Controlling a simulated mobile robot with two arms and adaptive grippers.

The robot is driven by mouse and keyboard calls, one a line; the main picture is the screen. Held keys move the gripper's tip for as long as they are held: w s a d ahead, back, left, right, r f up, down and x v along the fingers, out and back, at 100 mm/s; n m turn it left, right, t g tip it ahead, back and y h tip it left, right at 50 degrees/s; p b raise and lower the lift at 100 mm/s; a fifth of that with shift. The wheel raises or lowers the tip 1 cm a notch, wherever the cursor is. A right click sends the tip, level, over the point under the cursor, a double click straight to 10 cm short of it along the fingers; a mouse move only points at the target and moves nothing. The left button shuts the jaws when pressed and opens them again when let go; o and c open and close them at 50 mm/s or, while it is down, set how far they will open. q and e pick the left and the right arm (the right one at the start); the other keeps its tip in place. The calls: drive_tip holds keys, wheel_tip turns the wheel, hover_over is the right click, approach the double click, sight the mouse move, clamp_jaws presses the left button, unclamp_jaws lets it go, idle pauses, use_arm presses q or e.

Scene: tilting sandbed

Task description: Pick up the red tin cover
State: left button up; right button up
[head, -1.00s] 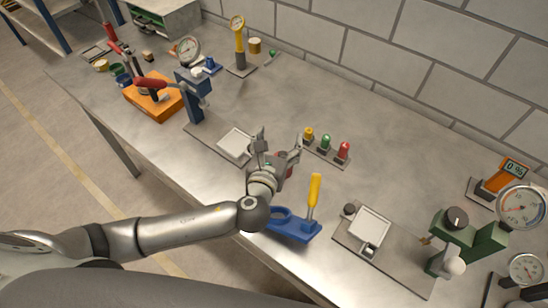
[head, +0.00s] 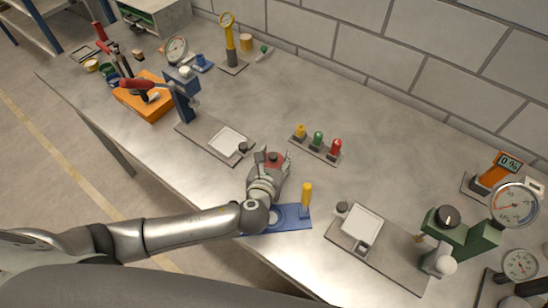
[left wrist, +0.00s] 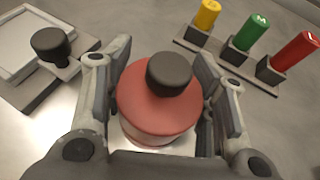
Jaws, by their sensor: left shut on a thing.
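The red tin cover (left wrist: 158,108) is a round red disc with a black knob on top. In the left wrist view it sits between the two fingers of my left gripper (left wrist: 160,95), which press on its sides. A pale band shows below its red rim. In the head view the cover (head: 275,158) shows partly between the fingers of my left gripper (head: 272,160), low over the bench. I cannot tell whether it is lifted. My right gripper is not in view.
A rack with yellow, green and red pegs (head: 318,142) stands just behind. A grey plate with a white pad (head: 228,140) lies to the left. A blue holder with a yellow-handled tool (head: 306,196) is beside my wrist. Another white pad (head: 362,226) lies to the right.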

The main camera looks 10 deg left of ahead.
sight(273, 158)
use_arm(q)
drive_tip(key=shift+r, duration=0.1)
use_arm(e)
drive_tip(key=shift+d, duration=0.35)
use_arm(q)
drive_tip(key=shift+w+r, duration=0.1)
drive_tip(key=shift+r, duration=0.35)
drive_tip(key=shift+r+b, duration=0.45)
drive_tip(key=shift+r, duration=0.5)
drive_tip(key=s+a+r, duration=0.4)
drive_tip(key=s+r, duration=0.6)
drive_tip(key=s, duration=0.3)
drive_tip(key=shift+s+a, duration=0.2)
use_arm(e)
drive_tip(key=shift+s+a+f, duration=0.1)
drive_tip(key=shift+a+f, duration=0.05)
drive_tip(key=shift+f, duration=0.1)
